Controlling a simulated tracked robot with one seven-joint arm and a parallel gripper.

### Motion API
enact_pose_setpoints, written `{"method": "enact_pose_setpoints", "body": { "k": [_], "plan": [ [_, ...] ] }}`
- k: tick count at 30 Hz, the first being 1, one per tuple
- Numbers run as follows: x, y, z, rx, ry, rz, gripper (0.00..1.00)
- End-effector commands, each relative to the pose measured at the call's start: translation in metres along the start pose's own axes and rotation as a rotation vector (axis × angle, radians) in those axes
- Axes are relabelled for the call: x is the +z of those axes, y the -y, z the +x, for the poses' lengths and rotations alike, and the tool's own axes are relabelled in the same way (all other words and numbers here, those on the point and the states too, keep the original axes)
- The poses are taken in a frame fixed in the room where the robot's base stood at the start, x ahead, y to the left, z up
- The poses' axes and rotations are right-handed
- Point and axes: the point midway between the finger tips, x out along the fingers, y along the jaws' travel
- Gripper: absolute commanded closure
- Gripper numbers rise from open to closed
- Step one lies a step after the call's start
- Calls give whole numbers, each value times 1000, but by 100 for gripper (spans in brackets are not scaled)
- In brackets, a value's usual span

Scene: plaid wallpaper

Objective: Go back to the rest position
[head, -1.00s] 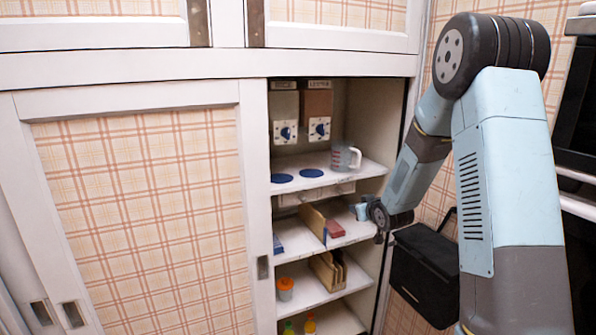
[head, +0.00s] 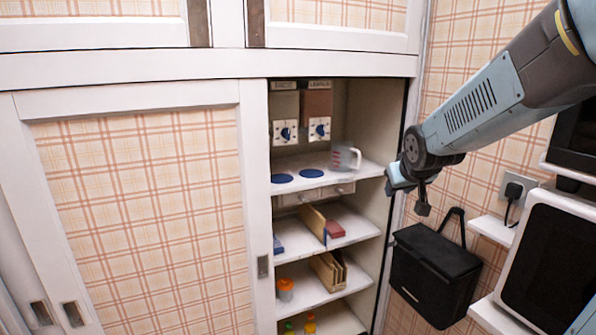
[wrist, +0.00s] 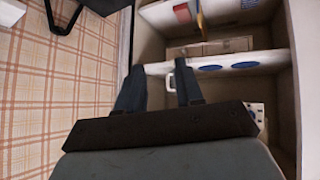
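My gripper (head: 408,194) is raised in front of the right edge of the open cabinet, above a black bag. In the wrist view its two fingers (wrist: 158,72) are spread apart, with nothing seen held between them. My arm comes in from the upper right in the head view. A clear measuring cup (head: 346,157) stands on the upper cabinet shelf, left of my gripper and apart from it.
The black bag (head: 434,275) hangs on the wall below my gripper. A white-framed appliance (head: 549,262) and a wall socket (head: 514,187) are at the right. The cabinet (head: 309,191) holds dispensers, blue discs, boxes and bottles. A sliding door (head: 145,210) covers its left side.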

Motion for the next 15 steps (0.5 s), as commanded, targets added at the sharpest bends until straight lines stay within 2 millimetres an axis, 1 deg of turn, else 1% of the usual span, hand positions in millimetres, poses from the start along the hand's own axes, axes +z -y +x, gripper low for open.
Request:
{"method": "enact_pose_setpoints", "body": {
  "k": [1, 3, 8, 15],
  "plan": [
    [6, 0, -17, 2, 12, 11, 64],
    [16, 0, -36, 2, 40, 26, 64],
    [44, 4, -79, -4, 105, 63, 64],
    [92, 12, -138, -28, 200, 117, 64]
  ]
}}
